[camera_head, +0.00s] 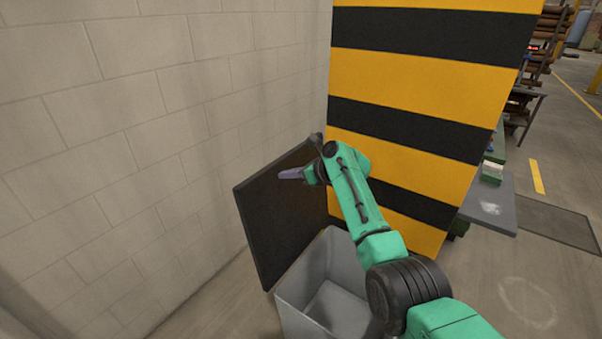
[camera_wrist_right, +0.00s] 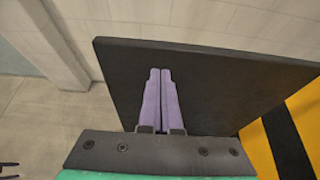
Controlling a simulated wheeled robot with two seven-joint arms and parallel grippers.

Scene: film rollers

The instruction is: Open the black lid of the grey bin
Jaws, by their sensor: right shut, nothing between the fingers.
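The grey bin (camera_head: 318,285) stands on the floor between the block wall and the striped panel, its open top and inside in view. Its black lid (camera_head: 272,222) is swung up, standing steeply on the left side of the bin. The lid (camera_wrist_right: 205,75) also fills much of the right wrist view. My right gripper (camera_head: 291,173) is in front of the lid's upper part. Its purple fingers (camera_wrist_right: 161,98) are together and empty, pointing along the lid's face; I cannot tell whether they touch it. My left gripper is not in view in the head view.
A pale block wall (camera_head: 120,130) rises at the left, close behind the lid. A yellow and black striped panel (camera_head: 420,80) stands right behind the bin. A grey bench (camera_head: 490,205) is farther right, with open floor (camera_head: 530,290) in front.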

